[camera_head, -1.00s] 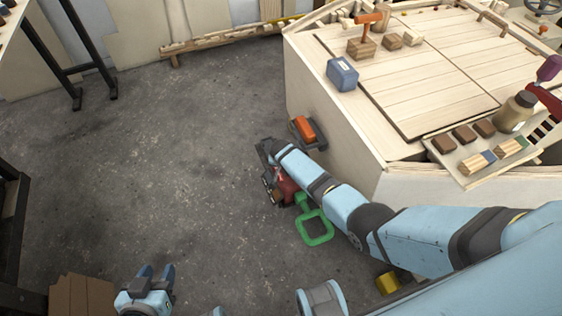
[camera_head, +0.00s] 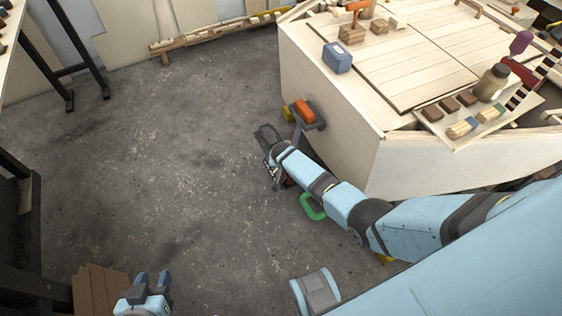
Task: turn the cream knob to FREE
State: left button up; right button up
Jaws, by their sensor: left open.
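I cannot make out a cream knob or a FREE mark in this view. My right arm reaches in from the right, across the front of the pale plywood hull (camera_head: 335,120). My right gripper (camera_head: 266,136) is at its dark far end, beside the hull's left side; whether its fingers are apart does not show. An orange block-like part (camera_head: 304,111) on a grey bracket sits on the hull's side near it, with a yellow piece (camera_head: 288,114) beside it.
A green loop (camera_head: 312,207) is partly hidden by my right arm. A blue box (camera_head: 337,57), wooden blocks and a bottle (camera_head: 491,83) stand on the hull top. A brown box (camera_head: 99,289) is at lower left. The floor (camera_head: 150,170) in the middle is clear.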

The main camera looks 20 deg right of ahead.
pick_arm(q)
jog(key=shift+s+a+r, duration=0.1)
jog(key=shift+s+a, duration=0.15)
jog(key=shift+a, duration=0.2)
pick_arm(e)
jog(key=shift+s+a, duration=0.2)
jog(key=shift+s, duration=0.2)
pick_arm(q)
jog(key=shift+r, duration=0.1)
